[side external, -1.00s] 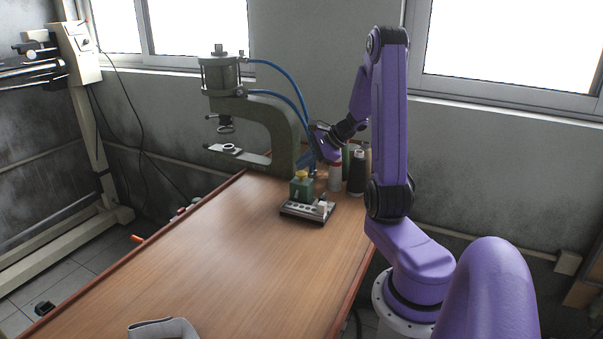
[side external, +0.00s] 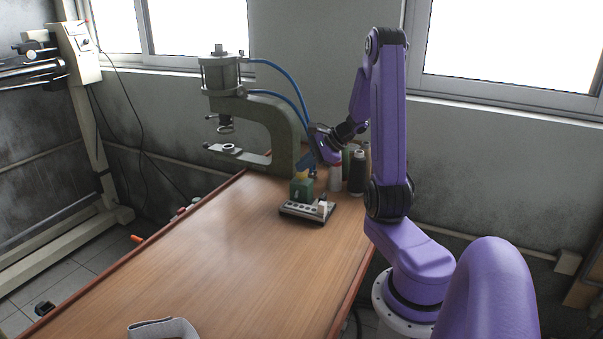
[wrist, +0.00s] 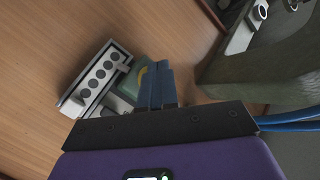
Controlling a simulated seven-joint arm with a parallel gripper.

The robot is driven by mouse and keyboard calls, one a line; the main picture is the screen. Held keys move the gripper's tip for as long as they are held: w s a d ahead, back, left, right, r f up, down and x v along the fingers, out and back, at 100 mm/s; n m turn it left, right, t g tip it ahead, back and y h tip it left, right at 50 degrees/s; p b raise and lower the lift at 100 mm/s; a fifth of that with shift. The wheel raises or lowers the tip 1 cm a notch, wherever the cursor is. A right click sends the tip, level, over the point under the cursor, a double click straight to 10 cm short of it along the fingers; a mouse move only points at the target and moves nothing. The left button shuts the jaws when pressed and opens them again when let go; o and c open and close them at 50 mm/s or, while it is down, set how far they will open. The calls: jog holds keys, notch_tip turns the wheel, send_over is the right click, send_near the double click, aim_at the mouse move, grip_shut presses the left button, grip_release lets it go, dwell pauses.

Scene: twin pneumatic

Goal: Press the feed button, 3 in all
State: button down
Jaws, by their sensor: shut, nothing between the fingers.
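The feed button looks to be the yellow cap on a green box (side external: 301,189) on the table; the yellow button (side external: 302,175) shows just left of my fingers. In the wrist view, the yellow button (wrist: 142,74) is partly hidden behind my fingers, with the green box (wrist: 127,84) around it. My gripper (side external: 312,173) has its blue fingers shut and empty. In the wrist view my gripper (wrist: 156,66) has its fingertips over or beside the button's right part. I cannot tell whether they touch it or whether it is pressed down.
A strip with a row of dark round spots (side external: 303,209) and a white block lies in front of the box. A green press (side external: 270,115) with blue hoses stands behind and left. Bottles (side external: 357,172) stand to the right. The table's front (side external: 220,260) is mostly clear.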

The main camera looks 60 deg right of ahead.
aim_at(305, 174)
jog(key=shift+f, duration=0.55)
dwell(0.4)
jog(key=shift+r, duration=1.35)
jog(key=shift+r, duration=2.5)
dwell(0.6)
notch_tip(305, 174, up, 4)
jog(key=shift+f, duration=0.1)
jog(key=shift+f, duration=0.1)
dwell(0.4)
